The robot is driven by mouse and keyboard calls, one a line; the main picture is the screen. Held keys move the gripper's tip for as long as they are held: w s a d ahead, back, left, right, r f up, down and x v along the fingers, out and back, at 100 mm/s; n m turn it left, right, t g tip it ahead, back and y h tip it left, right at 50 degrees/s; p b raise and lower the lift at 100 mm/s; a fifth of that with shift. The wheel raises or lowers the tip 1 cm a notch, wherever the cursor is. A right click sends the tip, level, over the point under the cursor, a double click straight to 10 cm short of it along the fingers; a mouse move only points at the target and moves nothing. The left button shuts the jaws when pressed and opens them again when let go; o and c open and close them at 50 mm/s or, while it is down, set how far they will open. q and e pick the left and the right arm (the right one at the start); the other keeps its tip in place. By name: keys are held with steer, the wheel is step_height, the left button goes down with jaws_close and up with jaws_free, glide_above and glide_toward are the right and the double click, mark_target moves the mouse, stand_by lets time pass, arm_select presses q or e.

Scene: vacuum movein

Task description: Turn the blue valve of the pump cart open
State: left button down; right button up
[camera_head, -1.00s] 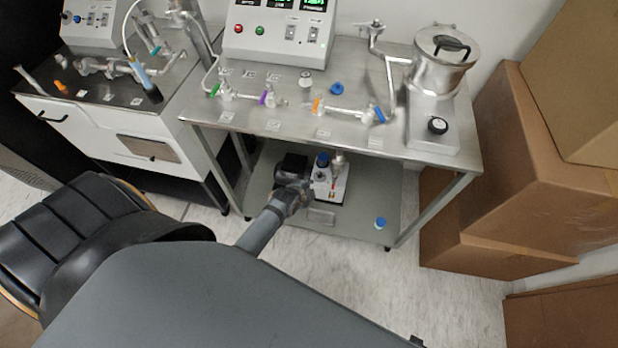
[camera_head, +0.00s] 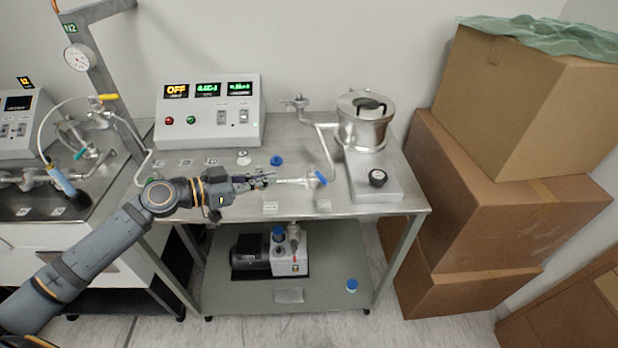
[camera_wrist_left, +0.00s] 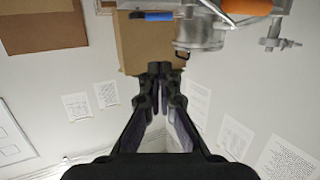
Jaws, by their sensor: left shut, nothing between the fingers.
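The pump cart (camera_head: 408,205) has a metal top with a glass valve line along its front. The blue valve (camera_head: 320,177) is a slanted blue handle at the right end of that line; a blue handle (camera_wrist_left: 152,16) also shows at the top of the left wrist view. My left gripper (camera_head: 268,180) is over the line, left of the blue valve and apart from it. Its fingers (camera_wrist_left: 160,70) are shut and empty. The gripper and wrist hide the middle valves; an orange handle (camera_wrist_left: 247,6) shows in the wrist view. My right gripper is out of view.
A control box (camera_head: 208,112) stands at the back of the cart. A steel vessel (camera_head: 363,122) and a block with a black knob (camera_head: 378,177) are right of the blue valve. A pump (camera_head: 290,255) sits on the lower shelf. Cardboard boxes (camera_head: 490,200) stack at the right.

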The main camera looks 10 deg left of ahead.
arm_select(q)
steer(key=p, duration=0.3)
glide_toward(318, 175)
steer(key=w+d+r, duration=0.2)
steer(key=d+r, duration=0.1)
steer(key=r, duration=0.1)
steer(key=shift+w+d+f+p, duration=0.15)
steer(key=shift+w+d+f, duration=0.25)
steer(key=shift+f, duration=0.35)
steer(key=shift+w+d+f+p, duration=0.1)
steer(key=shift+w+d+f, duration=0.15)
steer(key=shift+d+f, duration=0.4)
steer(key=shift+w+d+f+p, duration=0.15)
steer(key=shift+w+d+f, duration=0.15)
steer(key=shift+f, duration=0.6)
